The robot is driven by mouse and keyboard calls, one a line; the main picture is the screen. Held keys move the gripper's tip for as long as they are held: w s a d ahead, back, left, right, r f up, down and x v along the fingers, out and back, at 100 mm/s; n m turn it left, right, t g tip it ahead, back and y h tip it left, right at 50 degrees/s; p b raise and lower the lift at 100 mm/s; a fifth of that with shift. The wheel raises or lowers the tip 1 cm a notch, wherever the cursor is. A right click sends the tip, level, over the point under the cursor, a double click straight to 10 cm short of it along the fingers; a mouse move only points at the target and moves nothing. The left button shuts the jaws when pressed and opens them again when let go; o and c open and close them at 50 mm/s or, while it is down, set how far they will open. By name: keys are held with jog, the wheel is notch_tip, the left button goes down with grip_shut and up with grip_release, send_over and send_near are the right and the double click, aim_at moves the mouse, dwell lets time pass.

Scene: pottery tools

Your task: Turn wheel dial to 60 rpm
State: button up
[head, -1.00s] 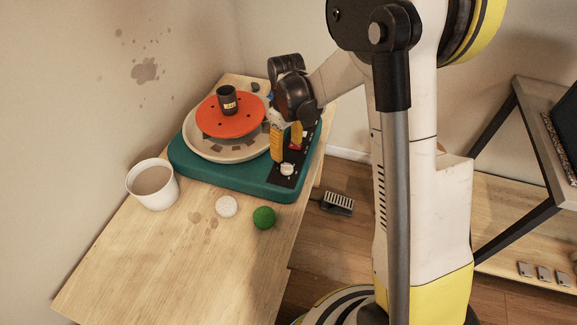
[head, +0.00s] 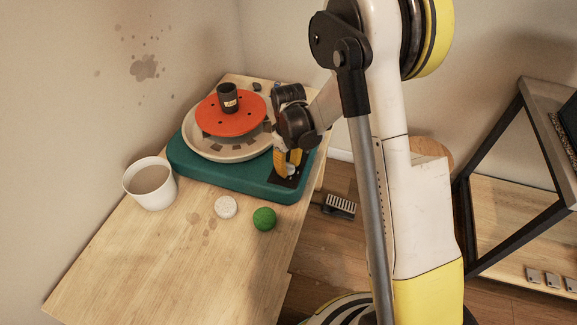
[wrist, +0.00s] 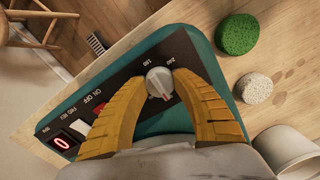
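The wheel dial (wrist: 159,82) is a round light-grey knob on the black control panel of the green pottery wheel base (head: 240,180). In the wrist view its red pointer mark is toward the lower right, and the labels 180 and 240 show above it. My gripper (wrist: 160,78) has its two yellow ribbed fingers on either side of the dial, with the tips appearing to touch it. In the head view my gripper (head: 289,172) is down at the near end of the panel, and its fingers partly hide the dial. The red display (wrist: 62,143) reads 0.
The panel's switches (wrist: 81,127) are left of my fingers. An orange wheel head (head: 232,112) carries a dark cup (head: 228,98). The table's front is clear.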

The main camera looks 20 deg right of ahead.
jog(key=c, duration=0.4)
jog(key=m+b, duration=0.1)
jog(key=m, duration=0.4)
jog(key=m+b, duration=0.1)
jog(key=m, duration=0.5)
dwell(0.6)
jog(key=o, duration=1.3)
jog(key=shift+c, duration=0.2)
jog(key=shift+r, duration=0.1)
